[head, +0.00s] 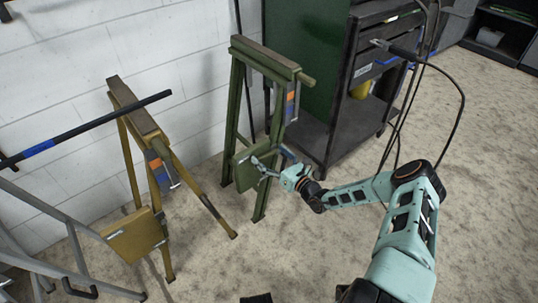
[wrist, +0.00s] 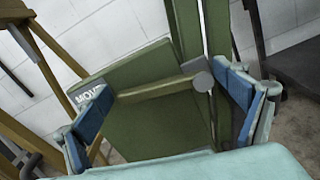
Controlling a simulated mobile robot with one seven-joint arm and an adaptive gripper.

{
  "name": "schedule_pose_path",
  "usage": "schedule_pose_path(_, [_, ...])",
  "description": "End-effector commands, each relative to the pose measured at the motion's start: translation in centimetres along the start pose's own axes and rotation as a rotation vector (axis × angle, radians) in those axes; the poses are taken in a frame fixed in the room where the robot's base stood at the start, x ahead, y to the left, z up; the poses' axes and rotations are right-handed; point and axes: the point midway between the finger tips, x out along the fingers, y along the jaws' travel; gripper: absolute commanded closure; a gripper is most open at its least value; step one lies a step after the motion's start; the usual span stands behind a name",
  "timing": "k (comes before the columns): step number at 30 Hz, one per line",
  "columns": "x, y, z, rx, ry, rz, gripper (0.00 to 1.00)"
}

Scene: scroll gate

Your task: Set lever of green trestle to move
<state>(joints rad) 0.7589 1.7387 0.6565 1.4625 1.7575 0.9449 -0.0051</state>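The green trestle (head: 265,62) stands against the white wall, left of the dark cabinet. Its low green plate (head: 243,167) also shows in the wrist view (wrist: 150,130), with a partly hidden white "MOVE" label (wrist: 88,97) at its left. An olive lever bar (wrist: 155,88) crosses the plate, with a round grey knob (wrist: 203,82) at its right end. My gripper (head: 270,159) is at the plate. In the wrist view its blue-padded fingers (wrist: 163,80) are wide apart, with the bar between them. I cannot tell whether either finger touches it.
A yellow trestle (head: 134,105) with a similar plate (head: 134,236) stands to the left. A dark bar (head: 95,124) and grey metal frame (head: 60,235) are further left. The dark cabinet (head: 350,95) stands behind right. Open floor (head: 225,262) lies in front.

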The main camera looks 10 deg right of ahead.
Motion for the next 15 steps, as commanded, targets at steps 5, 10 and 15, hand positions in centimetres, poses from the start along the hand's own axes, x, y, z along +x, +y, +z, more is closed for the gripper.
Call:
schedule_pose_path(5, [0.0, 0.0, 0.0, -0.003, 0.001, 0.0, 0.06])
schedule_pose_path(10, [-0.3, -0.1, -0.1, -0.004, 0.001, -0.001, 0.06])
schedule_pose_path(15, [-2.6, -0.2, -0.1, -0.002, 0.003, -0.003, 0.06])
